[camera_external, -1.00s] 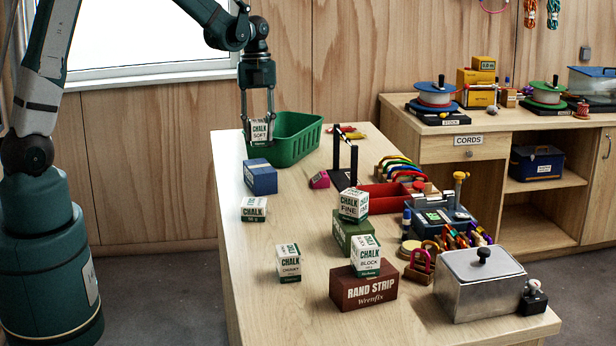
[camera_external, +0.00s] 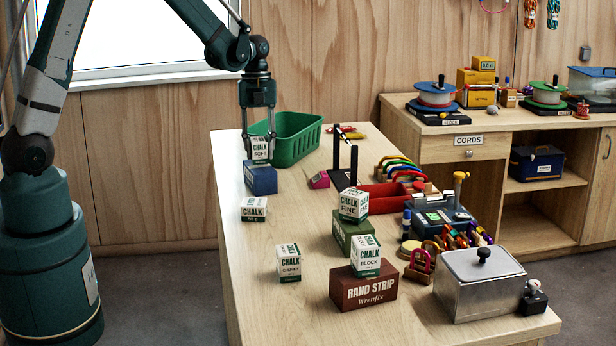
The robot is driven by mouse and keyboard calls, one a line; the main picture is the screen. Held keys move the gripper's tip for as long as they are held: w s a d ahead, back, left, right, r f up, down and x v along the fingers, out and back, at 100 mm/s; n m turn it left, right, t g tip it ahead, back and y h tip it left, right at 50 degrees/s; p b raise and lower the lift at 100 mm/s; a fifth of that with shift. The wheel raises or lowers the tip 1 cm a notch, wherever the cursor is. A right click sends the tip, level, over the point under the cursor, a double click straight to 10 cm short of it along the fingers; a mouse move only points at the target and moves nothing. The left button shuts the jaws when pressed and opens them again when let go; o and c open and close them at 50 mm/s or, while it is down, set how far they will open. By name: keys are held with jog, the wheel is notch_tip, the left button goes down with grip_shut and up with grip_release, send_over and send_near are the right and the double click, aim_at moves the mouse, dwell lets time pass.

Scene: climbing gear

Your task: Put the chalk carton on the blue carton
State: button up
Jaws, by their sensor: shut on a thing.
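My gripper (camera_external: 260,148) points down and is shut on the chalk carton marked SOFT (camera_external: 261,151), a white box with a green lower band. The carton is upright, directly over the blue carton (camera_external: 261,180). Its bottom is at the blue carton's top; I cannot tell whether they touch or a thin gap is left. The blue carton stands on the table at the far left. Other chalk cartons stand on the table (camera_external: 254,209) (camera_external: 289,263), on a green box (camera_external: 352,204) and on a brown box (camera_external: 366,256).
A green basket (camera_external: 296,140) stands close behind and right of the blue carton. The table's left front is clear.

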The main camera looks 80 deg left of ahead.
aim_at(258, 138)
jog(key=shift+f, duration=0.5)
jog(key=shift+f, duration=0.15)
jog(key=o, duration=0.9)
jog(key=shift+o, duration=0.2)
jog(key=shift+r, duration=0.2)
jog(key=r, duration=0.4)
jog(key=a+r, duration=0.1)
jog(key=r, duration=0.6)
jog(key=shift+a+r, duration=0.35)
jog(key=shift+r, duration=0.05)
